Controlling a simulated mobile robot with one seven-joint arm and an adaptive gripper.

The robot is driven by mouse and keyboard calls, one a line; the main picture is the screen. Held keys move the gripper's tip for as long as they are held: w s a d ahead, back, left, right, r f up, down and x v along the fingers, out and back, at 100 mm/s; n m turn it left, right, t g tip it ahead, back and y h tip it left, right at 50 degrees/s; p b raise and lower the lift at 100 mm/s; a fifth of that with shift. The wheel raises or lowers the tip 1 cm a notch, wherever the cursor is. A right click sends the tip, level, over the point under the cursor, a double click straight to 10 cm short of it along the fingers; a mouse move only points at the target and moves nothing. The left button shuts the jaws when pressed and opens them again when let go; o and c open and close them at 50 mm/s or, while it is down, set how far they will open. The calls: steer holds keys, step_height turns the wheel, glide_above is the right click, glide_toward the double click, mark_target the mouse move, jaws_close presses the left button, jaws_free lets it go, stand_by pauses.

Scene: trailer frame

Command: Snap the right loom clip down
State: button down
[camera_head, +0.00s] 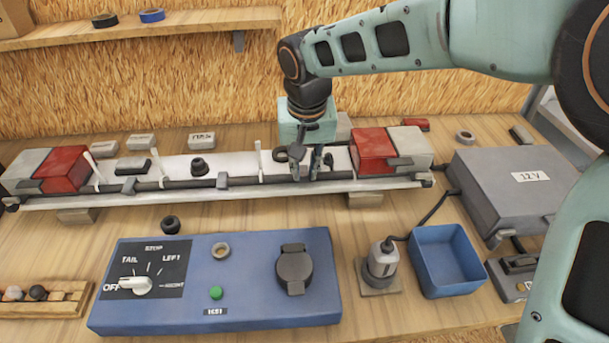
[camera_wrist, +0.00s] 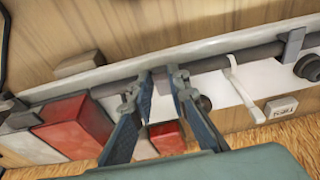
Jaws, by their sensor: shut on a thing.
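The trailer frame's pale beam (camera_head: 240,195) runs across the bench with a dark loom (camera_head: 190,183) along it. Grey loom clips sit on the loom at left (camera_head: 129,185) and middle (camera_head: 222,180); the middle one also shows in the wrist view (camera_wrist: 293,45). My gripper (camera_head: 308,168) points down at the beam's right part, left of the red lamp block (camera_head: 373,151). In the wrist view its fingers (camera_wrist: 160,75) straddle the loom's line, spaced along it, closed at the right clip's place. The fingers largely hide that clip; I cannot tell how far down it sits.
A white upright strip (camera_head: 258,160) stands just left of my gripper, also in the wrist view (camera_wrist: 240,85). A blue control panel (camera_head: 215,280), a blue bin (camera_head: 446,260) and a grey 12 V box (camera_head: 515,185) occupy the bench in front and right.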

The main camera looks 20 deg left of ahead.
steer(key=t+b, duration=0.1)
steer(key=b, duration=0.2)
steer(key=s+f+t+y+b, duration=0.1)
steer(key=b, duration=0.3)
steer(key=shift+d+f+t+y, duration=0.15)
steer(key=shift+d+t+y, duration=0.15)
steer(key=c, duration=1.8)
jaws_free()
steer(key=shift+s, duration=0.1)
steer(key=shift+c, duration=0.2)
